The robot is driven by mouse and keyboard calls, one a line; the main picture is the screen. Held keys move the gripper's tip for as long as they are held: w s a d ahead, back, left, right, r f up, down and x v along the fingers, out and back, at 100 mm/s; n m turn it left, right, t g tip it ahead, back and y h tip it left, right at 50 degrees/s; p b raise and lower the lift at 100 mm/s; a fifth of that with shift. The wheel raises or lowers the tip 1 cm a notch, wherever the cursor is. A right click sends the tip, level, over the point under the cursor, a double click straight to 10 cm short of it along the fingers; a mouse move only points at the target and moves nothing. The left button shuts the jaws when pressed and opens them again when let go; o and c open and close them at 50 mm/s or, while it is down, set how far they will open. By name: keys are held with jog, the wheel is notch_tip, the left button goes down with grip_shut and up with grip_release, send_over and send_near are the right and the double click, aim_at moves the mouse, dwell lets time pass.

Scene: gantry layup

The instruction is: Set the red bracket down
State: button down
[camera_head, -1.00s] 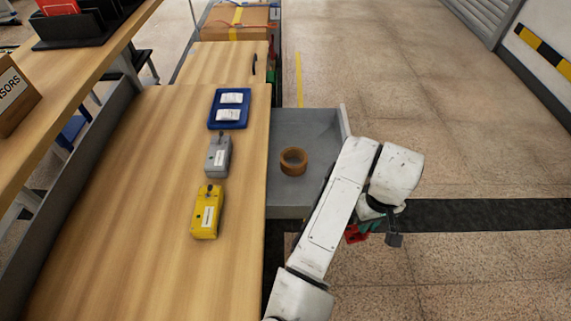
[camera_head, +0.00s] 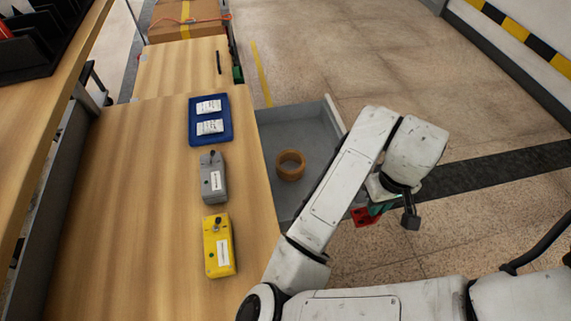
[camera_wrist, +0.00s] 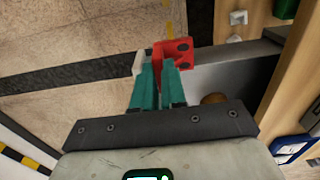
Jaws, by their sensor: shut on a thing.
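My gripper (camera_wrist: 160,82) is shut on the red bracket (camera_wrist: 177,52), which sticks out past the teal fingertips in the wrist view. In the head view the red bracket (camera_head: 365,216) shows in part below my wrist, over the floor to the right of the open drawer. My gripper (camera_head: 378,207) is partly hidden by my wrist there. A pale piece beside the bracket at the fingertips is too small to make out.
The open grey drawer (camera_head: 310,132) holds a brown tape roll (camera_head: 290,165) and has free room around it. On the wooden bench (camera_head: 130,210) are a blue tray (camera_head: 195,128) with two white packets, a grey device (camera_head: 213,178) and a yellow device (camera_head: 219,246). A cardboard box (camera_head: 170,28) stands beyond.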

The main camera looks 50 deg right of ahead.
jog(key=shift+w+d+f+p, duration=0.25)
jog(key=shift+w+d+f, duration=0.7)
jog(key=shift+w+f, duration=1.2)
jog(key=shift+w+d+f+p, duration=0.2)
jog(key=shift+w+d+f, duration=0.75)
jog(key=shift+w+f, duration=1.2)
jog(key=shift+w+d+f+p, duration=0.25)
jog(key=shift+w+d+f, duration=0.7)
jog(key=shift+w+f, duration=1.2)
jog(key=shift+f, duration=0.15)
jog(key=c, duration=1.2)
grip_release()
